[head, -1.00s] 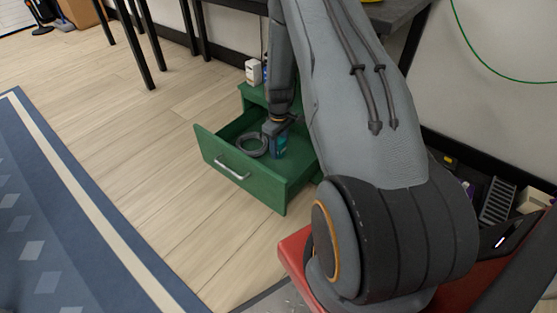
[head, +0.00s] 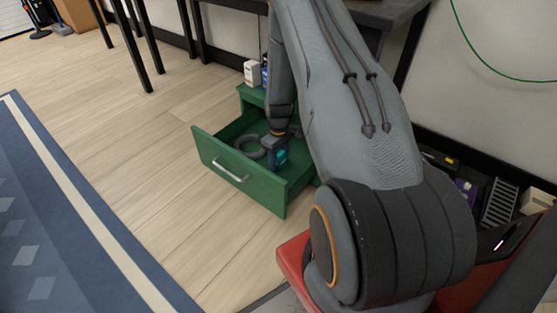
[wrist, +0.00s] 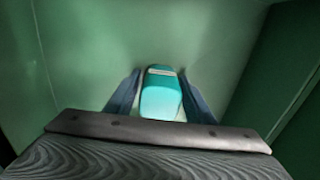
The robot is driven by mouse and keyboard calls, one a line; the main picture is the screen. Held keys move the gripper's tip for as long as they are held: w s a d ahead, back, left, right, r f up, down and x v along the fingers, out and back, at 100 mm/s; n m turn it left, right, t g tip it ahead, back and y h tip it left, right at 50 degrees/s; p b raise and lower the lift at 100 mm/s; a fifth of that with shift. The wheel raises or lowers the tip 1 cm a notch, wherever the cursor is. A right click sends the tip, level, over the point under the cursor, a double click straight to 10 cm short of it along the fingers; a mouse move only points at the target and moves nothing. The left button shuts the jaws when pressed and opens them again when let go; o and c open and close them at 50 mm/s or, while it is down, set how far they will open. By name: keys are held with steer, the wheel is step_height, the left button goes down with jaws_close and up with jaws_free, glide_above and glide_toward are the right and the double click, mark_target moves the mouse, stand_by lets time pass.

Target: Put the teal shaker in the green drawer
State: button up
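The teal shaker (head: 281,157) is inside the open green drawer (head: 236,177), to the right of a grey ring. My gripper (head: 277,148) reaches down into the drawer at the shaker. In the wrist view my gripper (wrist: 160,95) has one blue finger on each side of the teal shaker (wrist: 160,99), close against it. The shaker's lower end and its contact with the drawer floor are hidden. The green drawer's inside (wrist: 90,50) fills the wrist view.
The grey ring (head: 248,146) lies in the drawer. A white box (head: 251,73) and a blue item stand on the green cabinet behind it. Dark table legs (head: 142,50) stand at the back. Wooden floor (head: 130,140) in front of the drawer is clear.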

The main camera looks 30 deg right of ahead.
steer(key=shift+o, duration=0.5)
step_height(320, 180, up, 12)
steer(key=p, duration=0.4)
steer(key=shift+r, duration=0.1)
steer(key=shift+a+r, duration=0.1)
steer(key=shift+r, duration=0.05)
steer(key=s+a+r+n, duration=0.1)
steer(key=s+a+r, duration=0.2)
steer(key=a+r, duration=0.85)
steer(key=s+a+r, duration=0.2)
steer(key=a+r, duration=0.7)
steer(key=a, duration=0.6)
steer(key=s+a+r+y, duration=0.1)
steer(key=s+a+r, duration=0.7)
steer(key=s+a, duration=0.5)
steer(key=s+a+r, duration=0.1)
steer(key=s, duration=0.6)
steer(key=s+a+r+n, duration=0.1)
steer(key=s+r, duration=0.1)
steer(key=s, duration=0.6)
steer(key=shift+r+y, duration=0.25)
steer(key=shift+y, duration=0.05)
